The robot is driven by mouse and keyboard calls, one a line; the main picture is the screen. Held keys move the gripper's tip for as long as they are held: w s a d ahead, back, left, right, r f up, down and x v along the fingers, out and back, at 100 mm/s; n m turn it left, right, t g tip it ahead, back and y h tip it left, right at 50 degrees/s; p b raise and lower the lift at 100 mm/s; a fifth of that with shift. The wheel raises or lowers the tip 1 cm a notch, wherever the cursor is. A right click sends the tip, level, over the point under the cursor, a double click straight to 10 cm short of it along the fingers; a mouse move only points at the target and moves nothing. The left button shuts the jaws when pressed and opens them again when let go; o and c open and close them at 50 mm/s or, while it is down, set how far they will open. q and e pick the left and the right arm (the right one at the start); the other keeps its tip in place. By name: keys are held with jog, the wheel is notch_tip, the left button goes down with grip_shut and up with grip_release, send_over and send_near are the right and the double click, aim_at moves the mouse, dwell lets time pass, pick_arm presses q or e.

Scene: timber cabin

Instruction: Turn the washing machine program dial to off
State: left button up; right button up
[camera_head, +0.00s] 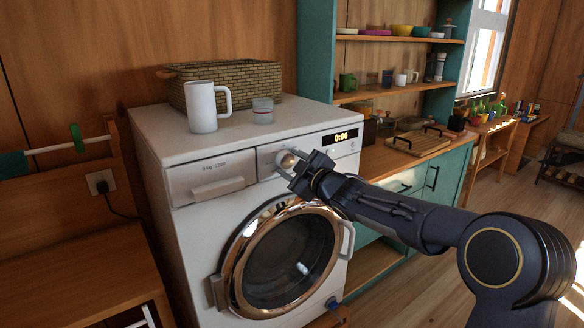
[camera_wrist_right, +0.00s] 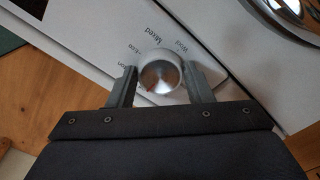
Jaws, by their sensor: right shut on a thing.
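The white washing machine (camera_head: 185,240) stands against the wooden wall, its round chrome-rimmed door shut. Its program dial (camera_head: 287,160) is on the front panel, between the drawer and the lit display reading 0:00. My right gripper (camera_head: 290,164) reaches it from the right. In the right wrist view the dial (camera_wrist_right: 159,72) is a round silver knob with a small red mark toward its lower left. The two fingers of my right gripper (camera_wrist_right: 160,84) are on either side of it, shut on it. Labels around it include "Mixed" and "Wool"; others are partly hidden. My left gripper is not in view.
A white mug (camera_head: 202,108), a small cup (camera_head: 263,110) and a woven basket (camera_head: 225,85) stand on top of the machine. A wooden counter with teal cabinets (camera_head: 450,172) adjoins it at right. A low wooden bench (camera_head: 80,280) is at left.

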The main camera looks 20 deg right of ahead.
dwell(0.4)
jog(key=o, duration=1)
jog(key=shift+s, duration=0.1)
jog(key=v, duration=0.7)
jog(key=shift+s+d+b, duration=0.1)
jog(key=shift+s+b, duration=0.2)
jog(key=shift+b, duration=0.1)
